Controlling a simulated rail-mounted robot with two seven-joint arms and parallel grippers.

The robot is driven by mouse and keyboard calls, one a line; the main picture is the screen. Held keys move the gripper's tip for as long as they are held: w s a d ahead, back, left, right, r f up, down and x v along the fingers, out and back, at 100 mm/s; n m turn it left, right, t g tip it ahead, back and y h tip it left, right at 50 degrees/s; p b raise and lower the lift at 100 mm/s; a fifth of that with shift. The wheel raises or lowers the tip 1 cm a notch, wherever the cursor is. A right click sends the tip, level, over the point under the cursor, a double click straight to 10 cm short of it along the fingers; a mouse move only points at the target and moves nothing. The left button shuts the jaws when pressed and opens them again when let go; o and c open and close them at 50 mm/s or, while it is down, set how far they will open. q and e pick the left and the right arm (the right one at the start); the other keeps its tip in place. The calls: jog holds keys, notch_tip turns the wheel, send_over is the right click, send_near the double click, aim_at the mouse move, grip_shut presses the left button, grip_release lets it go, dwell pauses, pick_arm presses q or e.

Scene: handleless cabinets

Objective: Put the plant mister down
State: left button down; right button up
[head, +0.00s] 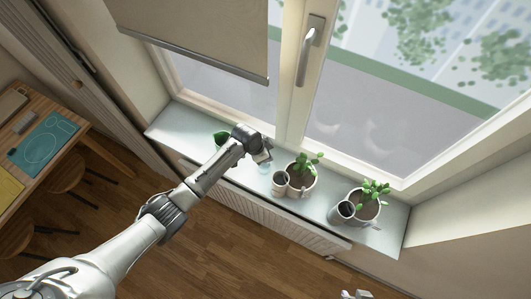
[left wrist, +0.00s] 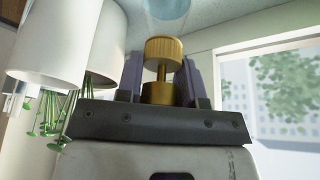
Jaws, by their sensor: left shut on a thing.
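The plant mister shows in the left wrist view as a clear bluish glass body (left wrist: 166,14) with a brass cap and neck (left wrist: 164,48). My left gripper (left wrist: 160,85) is shut on its brass part, one finger on each side. In the head view my left gripper (head: 262,154) is over the windowsill (head: 232,160), and the mister's pale blue body (head: 264,168) shows just below it, mostly hidden. I cannot tell whether its base touches the sill. A small pale part at the head view's bottom edge may be my right gripper (head: 356,295); its fingers are unclear.
A potted plant (head: 301,178) and a grey cup (head: 280,182) stand right of the gripper. Another potted plant (head: 366,202) and cup (head: 343,211) stand farther right. Green leaves (head: 221,138) show left of the gripper. A lowered blind (head: 200,35) hangs above. The sill's left end looks bare.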

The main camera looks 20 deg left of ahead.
pick_arm(q)
jog(key=shift+f, duration=0.15)
jog(key=c, duration=0.8)
grip_release()
jog(key=shift+o, duration=0.2)
jog(key=v, duration=1.2)
jog(key=shift+r, duration=0.25)
jog(key=shift+d+f, duration=0.1)
